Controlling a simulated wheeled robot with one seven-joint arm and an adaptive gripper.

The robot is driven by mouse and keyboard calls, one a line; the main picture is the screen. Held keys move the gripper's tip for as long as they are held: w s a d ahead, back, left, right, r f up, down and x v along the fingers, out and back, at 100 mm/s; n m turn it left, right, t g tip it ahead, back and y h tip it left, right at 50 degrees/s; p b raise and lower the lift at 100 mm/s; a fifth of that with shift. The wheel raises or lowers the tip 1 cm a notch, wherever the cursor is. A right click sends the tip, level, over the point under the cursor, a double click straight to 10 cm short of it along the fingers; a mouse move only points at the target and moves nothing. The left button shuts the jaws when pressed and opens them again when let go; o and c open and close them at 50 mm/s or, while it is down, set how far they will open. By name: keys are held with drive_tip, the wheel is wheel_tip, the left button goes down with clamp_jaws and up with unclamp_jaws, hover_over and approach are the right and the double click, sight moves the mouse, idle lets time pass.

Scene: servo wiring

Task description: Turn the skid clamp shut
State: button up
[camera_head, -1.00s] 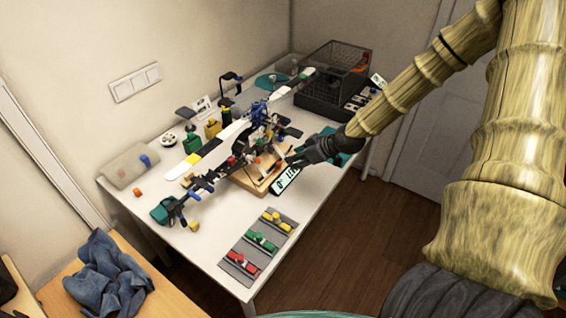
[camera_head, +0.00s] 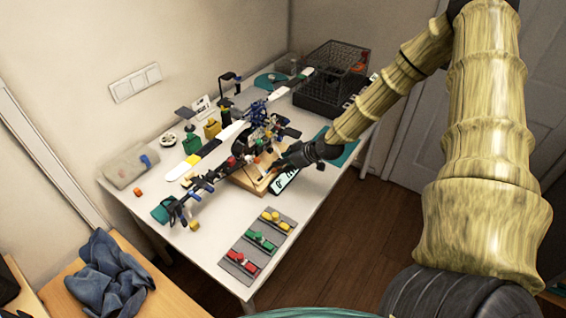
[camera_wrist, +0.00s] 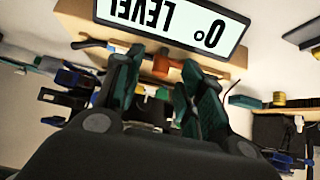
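A wooden base (camera_head: 246,182) stands on the table and carries a dark mechanism (camera_head: 258,140). The base also shows in the wrist view (camera_wrist: 240,58). In the wrist view a small orange-brown piece (camera_wrist: 161,67) at the base's edge lies between the fingertips, with a dark bar running sideways through that area. It may be the skid clamp's handle; I cannot tell for sure. My gripper (camera_wrist: 160,60) is open, its two dark green fingers apart on either side of this piece; contact is not clear. In the head view my gripper (camera_head: 278,164) is at the base's right side.
A display reading "0° LEVEL" (camera_wrist: 175,20) lies beside the base, upside down in the wrist view. Grey trays with red, green and yellow pieces (camera_head: 258,243) sit at the front. A black crate (camera_head: 330,90) is at the back.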

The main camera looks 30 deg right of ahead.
drive_tip(key=shift+w+a+f, duration=0.15)
drive_tip(key=shift+w+f, duration=0.25)
clamp_jaws()
